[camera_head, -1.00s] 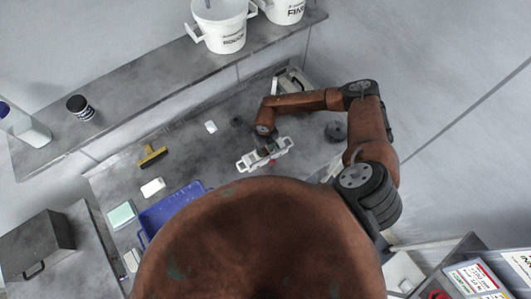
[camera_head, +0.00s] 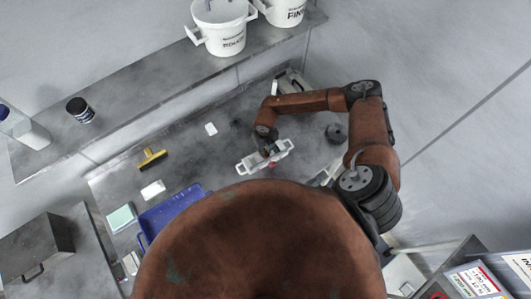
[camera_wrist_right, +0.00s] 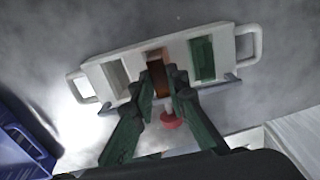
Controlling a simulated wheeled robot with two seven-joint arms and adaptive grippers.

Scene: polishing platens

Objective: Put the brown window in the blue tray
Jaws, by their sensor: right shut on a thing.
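The brown window (camera_wrist_right: 161,86) sits in the middle slot of a white rack with two handles (camera_wrist_right: 128,58), seen from above in the right wrist view. My right gripper (camera_wrist_right: 167,88) is shut on it, fingers on either side of that slot. In the head view the right gripper (camera_head: 269,147) is over the white rack (camera_head: 247,166), and the window itself is too small to make out. The blue tray (camera_head: 172,214) lies to the left of the rack, partly hidden by my body; its edge also shows in the wrist view (camera_wrist_right: 22,128). My left gripper is out of view.
A green piece (camera_wrist_right: 202,58) stands in the rack's right slot. A red round thing (camera_wrist_right: 171,121) is near the rack's front edge. A yellow-and-black tool (camera_head: 152,159), a white block (camera_head: 153,189) and a pale green block (camera_head: 121,217) lie near the tray. Bare bench separates tool and rack.

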